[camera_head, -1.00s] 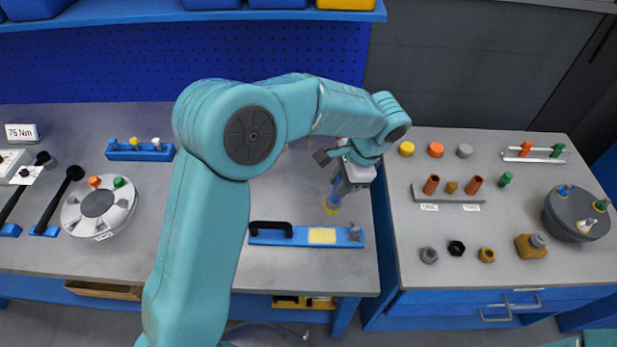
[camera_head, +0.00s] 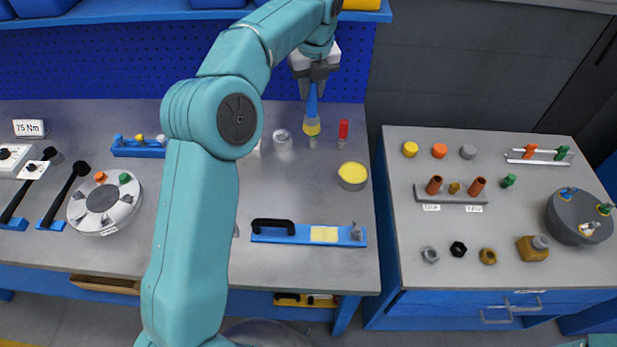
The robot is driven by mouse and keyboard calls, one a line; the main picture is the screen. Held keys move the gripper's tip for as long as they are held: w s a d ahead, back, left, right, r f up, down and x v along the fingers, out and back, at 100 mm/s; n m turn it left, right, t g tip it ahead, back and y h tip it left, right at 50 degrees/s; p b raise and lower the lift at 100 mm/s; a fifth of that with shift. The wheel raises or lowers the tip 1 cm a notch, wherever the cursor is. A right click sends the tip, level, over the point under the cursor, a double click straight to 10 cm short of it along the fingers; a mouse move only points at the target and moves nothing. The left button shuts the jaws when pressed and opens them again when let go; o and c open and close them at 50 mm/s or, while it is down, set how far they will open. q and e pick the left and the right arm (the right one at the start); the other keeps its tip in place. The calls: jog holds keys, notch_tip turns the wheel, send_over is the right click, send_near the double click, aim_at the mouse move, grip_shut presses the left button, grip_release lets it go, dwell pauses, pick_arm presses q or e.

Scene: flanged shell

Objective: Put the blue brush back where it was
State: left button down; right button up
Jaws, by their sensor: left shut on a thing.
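The blue brush (camera_head: 312,107) hangs upright, its blue handle up and its yellow-banded head down, over the back of the left bench. My left gripper (camera_head: 312,72) is shut on the top of its handle. The brush's tip is close to the bench top beside a red-capped item; I cannot tell whether it touches. My right gripper is not in view.
A red-capped item (camera_head: 343,130) stands just right of the brush. A yellow-topped pot (camera_head: 352,176) and a small round metal part (camera_head: 282,139) are nearby. A blue bar with a black handle (camera_head: 308,234) lies in front. Bench between is clear.

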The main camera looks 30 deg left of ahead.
aim_at(311, 121)
pick_arm(q)
jog(key=shift+s+a+f, duration=0.1)
jog(key=shift+s+a, duration=0.05)
jog(key=shift+a, duration=0.1)
notch_tip(311, 121, down, 20)
jog(key=shift+r, duration=0.25)
jog(key=shift+b, duration=0.3)
jog(key=shift+f, duration=0.2)
jog(key=c, duration=0.9)
grip_release()
jog(key=r, duration=0.4)
jog(key=d+r, duration=0.1)
jog(key=r, duration=0.3)
jog(key=s+r+b, duration=0.1)
jog(key=r, duration=0.3)
jog(key=shift+d, duration=0.25)
jog(key=shift+s+r, duration=0.15)
